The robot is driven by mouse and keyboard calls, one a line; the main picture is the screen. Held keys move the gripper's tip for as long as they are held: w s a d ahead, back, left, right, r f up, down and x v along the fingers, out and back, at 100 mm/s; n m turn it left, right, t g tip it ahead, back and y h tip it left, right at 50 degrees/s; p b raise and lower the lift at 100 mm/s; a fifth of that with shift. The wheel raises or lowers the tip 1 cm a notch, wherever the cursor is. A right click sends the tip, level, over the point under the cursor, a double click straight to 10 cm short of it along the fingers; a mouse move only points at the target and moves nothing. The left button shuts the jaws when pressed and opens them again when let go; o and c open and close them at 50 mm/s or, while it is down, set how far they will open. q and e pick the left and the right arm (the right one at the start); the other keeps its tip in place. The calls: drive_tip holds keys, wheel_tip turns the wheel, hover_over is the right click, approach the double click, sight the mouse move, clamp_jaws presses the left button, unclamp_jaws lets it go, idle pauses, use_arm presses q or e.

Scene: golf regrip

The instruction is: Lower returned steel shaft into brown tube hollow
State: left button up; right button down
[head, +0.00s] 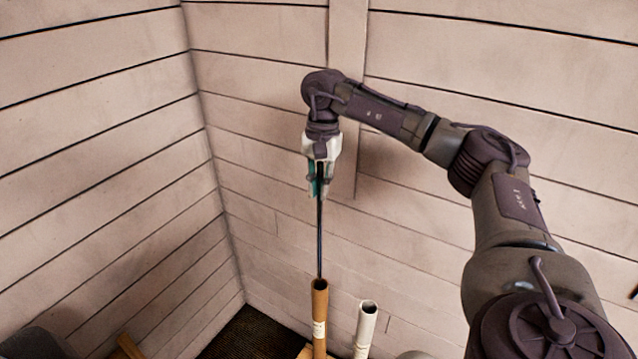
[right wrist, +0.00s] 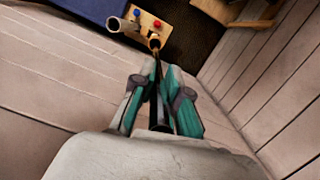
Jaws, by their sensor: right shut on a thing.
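My right gripper (head: 319,190) is shut around the upper part of a thin dark steel shaft (head: 320,235), which hangs close to upright. The brown tube (head: 320,325) stands below with its open top facing up. The shaft's lower end meets the tube's mouth in the head view; I cannot tell how far it is inside. In the right wrist view the teal fingers (right wrist: 160,92) close on the shaft (right wrist: 157,75), which points at the brown tube (right wrist: 155,43). My left gripper is not in view.
A white tube (head: 366,325) stands just right of the brown one. Both rise from a wooden block (right wrist: 147,20) with red and blue knobs. Plank walls form a corner behind. A wooden piece (head: 127,346) lies low at the left.

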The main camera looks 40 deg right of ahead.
sight(319, 281)
wheel_tip(319, 281, down, 32)
drive_tip(key=b, duration=2)
drive_tip(key=shift+f+b, duration=0.15)
drive_tip(key=shift+b, duration=0.15)
drive_tip(key=c, duration=1.1)
unclamp_jaws()
wheel_tip(319, 281, up, 12)
drive_tip(key=d, duration=0.1)
drive_tip(key=shift+w+d, duration=0.3)
drive_tip(key=shift+w, duration=0.1)
drive_tip(key=shift+f, duration=0.15)
